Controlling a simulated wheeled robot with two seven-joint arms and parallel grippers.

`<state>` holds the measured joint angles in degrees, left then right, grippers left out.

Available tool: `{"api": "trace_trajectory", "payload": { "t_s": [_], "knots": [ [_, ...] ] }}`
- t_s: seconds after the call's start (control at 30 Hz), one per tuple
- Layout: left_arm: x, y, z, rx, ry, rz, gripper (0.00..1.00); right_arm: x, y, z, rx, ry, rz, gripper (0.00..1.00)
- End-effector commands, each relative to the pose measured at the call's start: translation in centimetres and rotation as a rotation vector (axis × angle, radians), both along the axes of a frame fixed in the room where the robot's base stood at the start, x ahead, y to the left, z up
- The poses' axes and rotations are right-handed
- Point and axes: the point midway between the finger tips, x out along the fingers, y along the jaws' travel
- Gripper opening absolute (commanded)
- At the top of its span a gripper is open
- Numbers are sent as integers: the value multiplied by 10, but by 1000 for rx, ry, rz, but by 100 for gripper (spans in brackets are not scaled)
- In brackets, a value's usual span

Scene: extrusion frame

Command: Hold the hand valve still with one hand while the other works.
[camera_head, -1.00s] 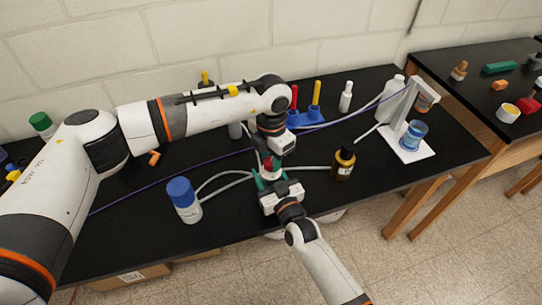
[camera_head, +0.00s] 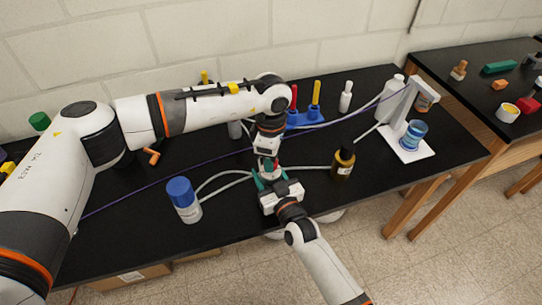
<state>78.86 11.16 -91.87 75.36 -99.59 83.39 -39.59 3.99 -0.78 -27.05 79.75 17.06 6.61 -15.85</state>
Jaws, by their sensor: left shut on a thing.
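The hand valve (camera_head: 270,172) is a small pale fitting with a bit of red at its top, near the front middle of the black bench. Pale tubes lead away from it to both sides. My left gripper (camera_head: 267,161) points down from above and is shut on the valve's top; its fingers are mostly hidden. My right gripper (camera_head: 271,180) reaches in from the front, with teal fingertips at either side of the valve. Whether they press on it I cannot tell. The two grippers hide much of the valve.
A blue-capped bottle (camera_head: 184,200) stands left of the valve and a dark brown bottle (camera_head: 343,162) right of it. Behind are a blue stand with red and yellow handles (camera_head: 305,116) and white bottles. A white stand with a blue jar (camera_head: 413,135) is at right.

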Motion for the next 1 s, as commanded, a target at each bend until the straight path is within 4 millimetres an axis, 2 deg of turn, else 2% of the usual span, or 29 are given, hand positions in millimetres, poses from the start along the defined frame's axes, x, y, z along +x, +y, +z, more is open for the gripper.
{"api": "trace_trajectory", "payload": {
  "t_s": [1.0],
  "knots": [
    [-1,1,0,0,1,-967,8,0,-1,-1,-1,3,-1,26]
  ]
}}
